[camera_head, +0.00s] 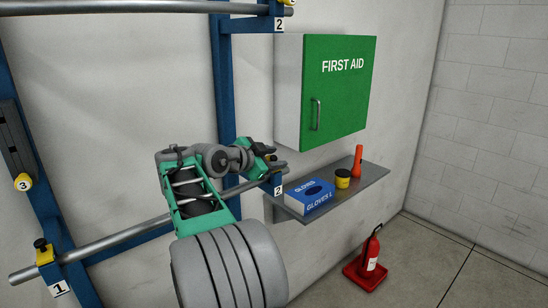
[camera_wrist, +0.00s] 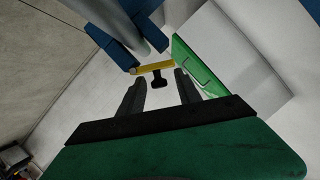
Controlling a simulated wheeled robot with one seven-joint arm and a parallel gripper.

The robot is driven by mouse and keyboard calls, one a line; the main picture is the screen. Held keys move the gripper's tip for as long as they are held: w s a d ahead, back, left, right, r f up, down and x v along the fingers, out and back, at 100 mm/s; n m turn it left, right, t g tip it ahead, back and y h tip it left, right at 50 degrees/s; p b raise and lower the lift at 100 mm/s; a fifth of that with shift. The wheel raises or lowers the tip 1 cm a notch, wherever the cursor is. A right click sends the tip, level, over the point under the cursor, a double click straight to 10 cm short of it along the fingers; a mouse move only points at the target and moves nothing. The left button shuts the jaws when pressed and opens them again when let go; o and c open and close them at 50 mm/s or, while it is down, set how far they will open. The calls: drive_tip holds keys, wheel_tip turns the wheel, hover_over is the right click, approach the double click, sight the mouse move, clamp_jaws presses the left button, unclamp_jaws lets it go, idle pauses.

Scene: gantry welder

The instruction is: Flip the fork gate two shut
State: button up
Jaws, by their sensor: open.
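Fork gate two shows in the wrist view as a yellow bar (camera_wrist: 153,68) with a black knob (camera_wrist: 157,82). The bar reaches sideways from the end of a blue fork bracket (camera_wrist: 122,52). My gripper (camera_wrist: 161,84) is open, with the black knob in line between its two fingertips; whether they touch it I cannot tell. In the head view my gripper (camera_head: 268,158) is at the right end of the lower pipe, just above a white label 2 (camera_head: 278,190). There my gripper hides most of the gate.
A grey pipe (camera_head: 135,237) runs along the lower forks; fork gate one (camera_head: 45,253) is at its left end. A green first aid cabinet (camera_head: 338,90) hangs close to my gripper. Below it, a shelf (camera_head: 373,179) holds a glove box (camera_head: 308,197), yellow tub and orange flashlight.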

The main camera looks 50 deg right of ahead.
clamp_jaws()
drive_tip(key=shift+p, duration=0.4)
drive_tip(key=shift+w+r+n+g+p, duration=0.1)
drive_tip(key=shift+w+n+g+p, duration=0.15)
drive_tip(key=shift+n+g+p, duration=0.35)
drive_tip(key=n+p, duration=0.1)
drive_tip(key=p, duration=0.2)
drive_tip(key=shift+w+d+y, duration=0.1)
drive_tip(key=shift+w+y, duration=0.2)
drive_tip(key=shift+y, duration=0.1)
drive_tip(key=shift+w+f+n+g+p, duration=0.25)
drive_tip(key=shift+n+g+p, duration=0.45)
drive_tip(key=shift+p, duration=0.5)
drive_tip(key=shift+d+f+n+p, duration=0.1)
drive_tip(key=shift+f+n+p, duration=0.25)
drive_tip(key=shift+p, duration=0.2)
